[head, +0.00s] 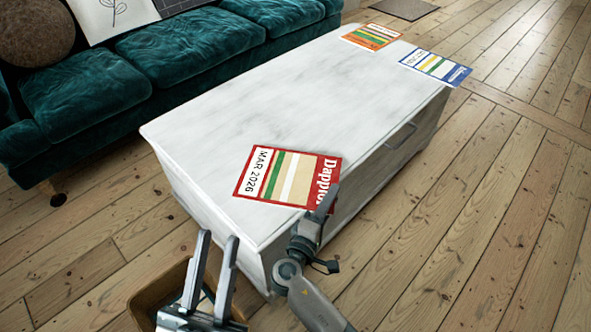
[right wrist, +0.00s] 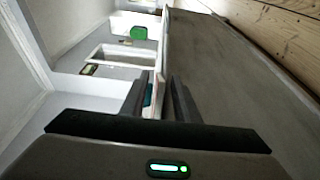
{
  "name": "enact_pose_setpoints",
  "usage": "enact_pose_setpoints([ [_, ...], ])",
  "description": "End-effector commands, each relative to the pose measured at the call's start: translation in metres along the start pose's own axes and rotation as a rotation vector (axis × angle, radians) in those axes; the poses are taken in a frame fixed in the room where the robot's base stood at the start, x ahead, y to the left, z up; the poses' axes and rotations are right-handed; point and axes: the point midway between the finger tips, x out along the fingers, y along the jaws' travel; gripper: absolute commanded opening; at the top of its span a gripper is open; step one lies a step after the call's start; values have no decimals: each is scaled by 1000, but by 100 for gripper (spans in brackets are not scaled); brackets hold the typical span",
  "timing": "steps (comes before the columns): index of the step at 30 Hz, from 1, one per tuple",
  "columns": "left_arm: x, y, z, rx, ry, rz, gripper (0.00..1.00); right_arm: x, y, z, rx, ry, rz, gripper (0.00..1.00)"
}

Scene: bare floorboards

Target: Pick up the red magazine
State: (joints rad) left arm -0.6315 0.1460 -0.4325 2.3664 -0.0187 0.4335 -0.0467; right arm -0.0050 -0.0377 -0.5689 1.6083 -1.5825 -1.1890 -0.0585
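The red magazine (head: 287,178), marked "MAR 2026", lies flat at the near end of the white table (head: 230,112). Its right corner reaches the table's long edge. My right gripper (head: 326,200) is at that corner and hides part of it. In the right wrist view its fingers (right wrist: 160,98) stand apart on either side of a thin, edge-on strip that seems to be the magazine's edge. Whether they touch it is hard to see. My left gripper (head: 214,260) is open and empty, in front of the table's near end.
An orange magazine (head: 370,37) and a blue magazine (head: 435,67) lie at the table's far end. A teal sofa (head: 190,45) stands along the left side. A brown box (head: 150,300) is beneath my left gripper. Wooden floor (head: 500,200) to the right is clear.

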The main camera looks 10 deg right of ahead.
Motion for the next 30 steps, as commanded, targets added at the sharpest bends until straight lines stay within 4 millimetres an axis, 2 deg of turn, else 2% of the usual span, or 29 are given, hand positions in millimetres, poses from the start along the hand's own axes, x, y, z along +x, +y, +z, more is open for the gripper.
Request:
enact_pose_setpoints([
  [14, -2, 0, -2, 3, -2, 12, 28, 0, 0, 0, 0, 0, 0, 28],
  [15, -2, 0, -2, 4, -1, 13, 28, 0, 0, 0, 0, 0, 0, 23],
  [18, -1, 0, -3, 5, 2, 13, 28, 0, 0, 0, 0, 0, 0, 0],
  [30, 4, -1, -4, 4, 15, 5, 28, 0, 2, 0, 2, 0, 1, 0],
])
